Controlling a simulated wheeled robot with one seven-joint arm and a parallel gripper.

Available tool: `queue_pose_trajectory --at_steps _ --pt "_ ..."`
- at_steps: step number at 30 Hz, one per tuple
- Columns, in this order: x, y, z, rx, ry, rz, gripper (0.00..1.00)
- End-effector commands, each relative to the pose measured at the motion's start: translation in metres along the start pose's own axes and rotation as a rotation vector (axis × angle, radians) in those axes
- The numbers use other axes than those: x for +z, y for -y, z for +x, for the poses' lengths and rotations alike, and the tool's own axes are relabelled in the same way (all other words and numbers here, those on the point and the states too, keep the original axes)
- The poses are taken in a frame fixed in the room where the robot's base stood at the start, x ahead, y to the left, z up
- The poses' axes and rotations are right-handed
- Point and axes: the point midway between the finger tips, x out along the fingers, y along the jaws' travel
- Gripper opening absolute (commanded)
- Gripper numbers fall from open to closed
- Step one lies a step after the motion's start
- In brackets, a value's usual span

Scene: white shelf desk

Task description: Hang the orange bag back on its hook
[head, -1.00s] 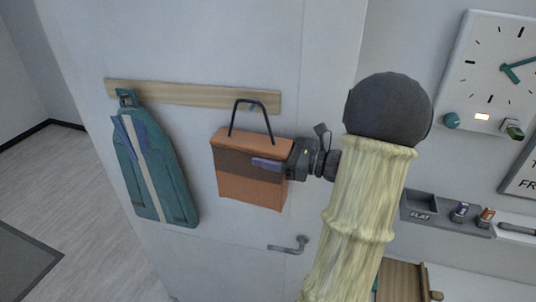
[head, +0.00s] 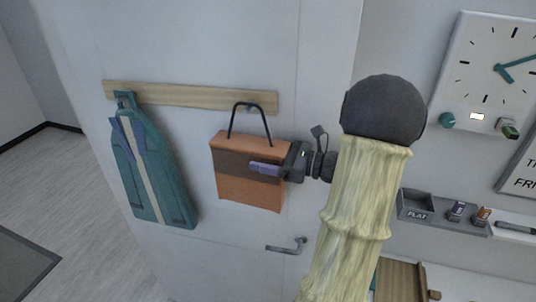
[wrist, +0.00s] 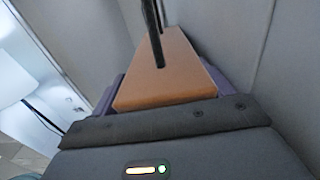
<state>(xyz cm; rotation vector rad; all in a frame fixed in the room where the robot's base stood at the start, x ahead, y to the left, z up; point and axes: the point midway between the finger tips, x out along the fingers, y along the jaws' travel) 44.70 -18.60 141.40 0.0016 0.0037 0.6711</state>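The orange bag (head: 248,192), with a brown band and a thin black handle (head: 267,122), is upright in front of the white panel. My gripper (head: 266,168) reaches it from the right, with one purple finger across its front. In the wrist view the bag (wrist: 170,78) sits between my purple fingers (wrist: 168,92), which appear closed on its sides. The handle's top overlaps the wooden rail (head: 190,96).
A teal garment (head: 148,165) hangs from the rail's left end. A door handle (head: 288,246) juts out below the bag. At right are a clock (head: 490,70) and a grey tray (head: 417,206) on the wall. The panel between garment and bag is clear.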

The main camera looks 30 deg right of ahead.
Motion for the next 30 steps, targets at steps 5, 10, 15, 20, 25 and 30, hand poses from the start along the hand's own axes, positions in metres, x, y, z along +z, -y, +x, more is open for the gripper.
queue_pose_trajectory --at_steps 5,10,15,20,25,30 --pt "0.003 0.004 -0.001 -0.014 0.004 -0.010 0.89" --pt "0.003 0.005 -0.002 -0.016 0.004 -0.011 0.89" --pt "0.003 0.006 -0.002 -0.018 0.004 -0.013 0.89" --pt "0.004 0.006 -0.002 -0.018 0.004 -0.013 0.89" --pt "0.002 0.006 -0.006 -0.020 0.002 -0.014 0.89" --pt "0.000 0.007 -0.026 -0.027 0.001 -0.015 0.89"
